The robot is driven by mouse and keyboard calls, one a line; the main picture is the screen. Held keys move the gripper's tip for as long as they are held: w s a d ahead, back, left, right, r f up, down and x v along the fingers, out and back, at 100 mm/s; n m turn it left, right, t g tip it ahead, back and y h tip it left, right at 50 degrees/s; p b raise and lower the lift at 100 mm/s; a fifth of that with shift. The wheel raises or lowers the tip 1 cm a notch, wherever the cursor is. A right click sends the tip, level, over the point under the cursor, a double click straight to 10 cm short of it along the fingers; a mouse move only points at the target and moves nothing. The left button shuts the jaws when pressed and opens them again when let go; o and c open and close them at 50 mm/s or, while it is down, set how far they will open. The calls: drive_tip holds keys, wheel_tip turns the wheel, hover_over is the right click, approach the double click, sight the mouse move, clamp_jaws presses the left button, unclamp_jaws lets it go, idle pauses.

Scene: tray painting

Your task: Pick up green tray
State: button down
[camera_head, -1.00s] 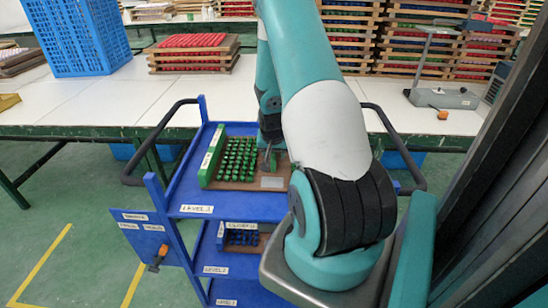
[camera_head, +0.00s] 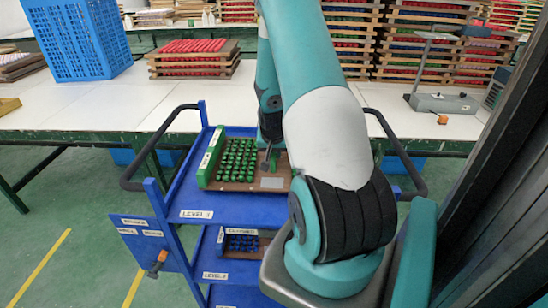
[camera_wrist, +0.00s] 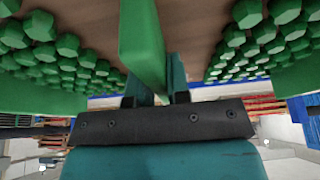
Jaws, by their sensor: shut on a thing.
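The green tray is a brown board (camera_head: 271,183) with rows of green pieces and a green rail along its left side. It is at the top level of the blue cart; I cannot tell whether it rests on the shelf or is slightly raised. My gripper (camera_head: 268,160) is at the tray's right part, partly hidden by my arm. In the wrist view, my gripper (camera_wrist: 155,97) is shut on a green bar of the green tray (camera_wrist: 141,45), with the brown board and green pieces on both sides of it.
The blue cart (camera_head: 240,207) has labelled levels, with a tray of blue pieces (camera_head: 242,243) on a lower one. Behind it is a white table (camera_head: 110,105) with a blue crate (camera_head: 80,40) and stacked red trays (camera_head: 195,58). Clear green floor lies left of the cart.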

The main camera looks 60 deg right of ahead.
wheel_tip(320, 180, up, 18)
drive_tip(key=b, duration=0.1)
drive_tip(key=shift+r, duration=0.1)
idle(0.8)
